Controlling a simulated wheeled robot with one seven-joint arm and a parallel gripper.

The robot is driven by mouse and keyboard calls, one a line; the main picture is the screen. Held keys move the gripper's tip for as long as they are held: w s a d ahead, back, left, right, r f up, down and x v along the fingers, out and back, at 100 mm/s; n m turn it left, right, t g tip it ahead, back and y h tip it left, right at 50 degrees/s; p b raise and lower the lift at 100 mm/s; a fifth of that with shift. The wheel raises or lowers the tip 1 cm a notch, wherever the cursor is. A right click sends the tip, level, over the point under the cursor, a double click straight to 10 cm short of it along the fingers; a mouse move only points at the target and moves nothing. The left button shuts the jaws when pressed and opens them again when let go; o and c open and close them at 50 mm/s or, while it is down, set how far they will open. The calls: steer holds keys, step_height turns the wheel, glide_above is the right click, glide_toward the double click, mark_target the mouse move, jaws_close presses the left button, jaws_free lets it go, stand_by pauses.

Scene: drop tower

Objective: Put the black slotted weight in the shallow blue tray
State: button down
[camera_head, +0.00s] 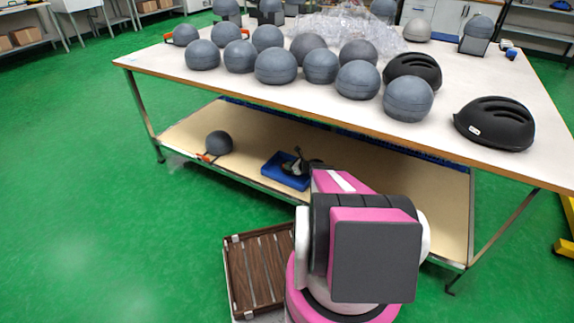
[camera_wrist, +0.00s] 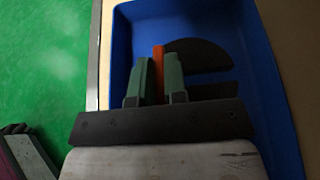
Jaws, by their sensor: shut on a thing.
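The shallow blue tray (camera_head: 273,174) lies on the lower shelf of the bench. Its blue wall also shows in the wrist view (camera_wrist: 262,60). The black slotted weight (camera_wrist: 200,55) shows as a dark, rounded flat shape over the tray floor. An upright orange strip (camera_wrist: 158,72) stands at its left edge and seems part of it. My gripper (camera_wrist: 157,78) is inside the tray's outline, its two green fingers shut on the orange strip. Whether the weight touches the tray floor is unclear. In the head view my arm partly covers the gripper (camera_head: 297,164).
A grey ball-like form (camera_head: 219,143) with an orange part sits on the lower shelf (camera_head: 185,135), left of the tray. The bench top (camera_head: 460,85) above carries several grey forms and black helmets (camera_head: 495,124). A brown slatted crate (camera_head: 255,270) stands by my base.

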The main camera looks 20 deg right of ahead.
steer(key=shift+f, duration=1.55)
steer(key=shift+f, duration=0.15)
steer(key=c, duration=1.2)
jaws_free()
steer(key=shift+o, duration=0.2)
